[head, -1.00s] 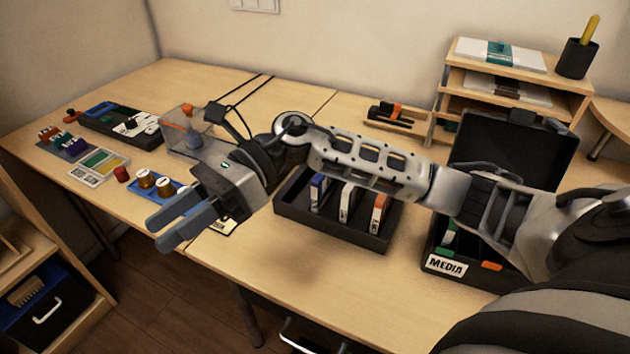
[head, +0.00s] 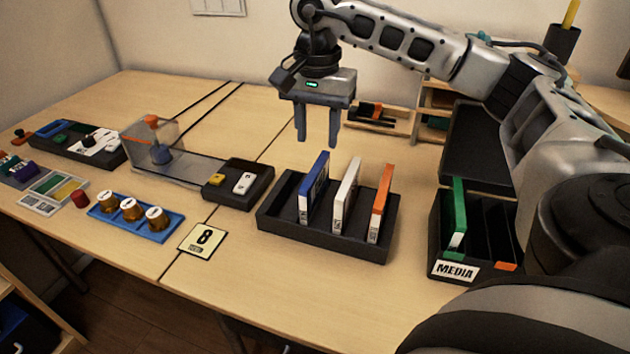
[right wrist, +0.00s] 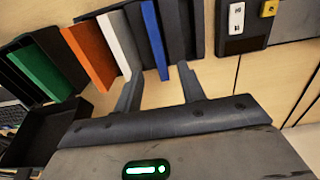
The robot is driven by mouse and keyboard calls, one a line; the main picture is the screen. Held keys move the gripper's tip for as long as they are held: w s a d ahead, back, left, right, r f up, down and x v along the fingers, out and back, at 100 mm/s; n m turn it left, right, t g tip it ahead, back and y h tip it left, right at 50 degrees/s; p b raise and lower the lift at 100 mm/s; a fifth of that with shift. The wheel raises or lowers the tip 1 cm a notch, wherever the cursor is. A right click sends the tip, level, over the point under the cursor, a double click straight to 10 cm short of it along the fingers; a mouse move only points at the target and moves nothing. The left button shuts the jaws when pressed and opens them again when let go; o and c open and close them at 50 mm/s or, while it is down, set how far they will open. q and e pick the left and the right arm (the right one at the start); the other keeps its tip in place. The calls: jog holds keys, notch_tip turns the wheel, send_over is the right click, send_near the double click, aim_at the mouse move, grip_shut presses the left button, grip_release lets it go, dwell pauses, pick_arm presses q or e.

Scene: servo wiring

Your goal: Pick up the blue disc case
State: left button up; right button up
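The blue disc case (head: 315,187) stands upright in the left part of a black tray (head: 328,243). A white case (head: 346,195) and an orange case (head: 380,203) stand to its right in the same tray. My right gripper (head: 318,143) is open and empty, pointing down above and slightly behind the blue case, not touching it. In the right wrist view, the blue case (right wrist: 154,38) shows beyond and between the two open fingers (right wrist: 160,88). My left gripper is not in view.
A black MEDIA box (head: 455,269) with a green case (head: 457,215) stands at the right, its lid raised. Bare table lies in front of the tray.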

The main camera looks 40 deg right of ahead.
aim_at(317, 166)
notch_tip(317, 166, down, 8)
jog(key=shift+s+a+f, duration=0.1)
jog(key=shift+s, duration=0.05)
grip_shut()
dwell(0.3)
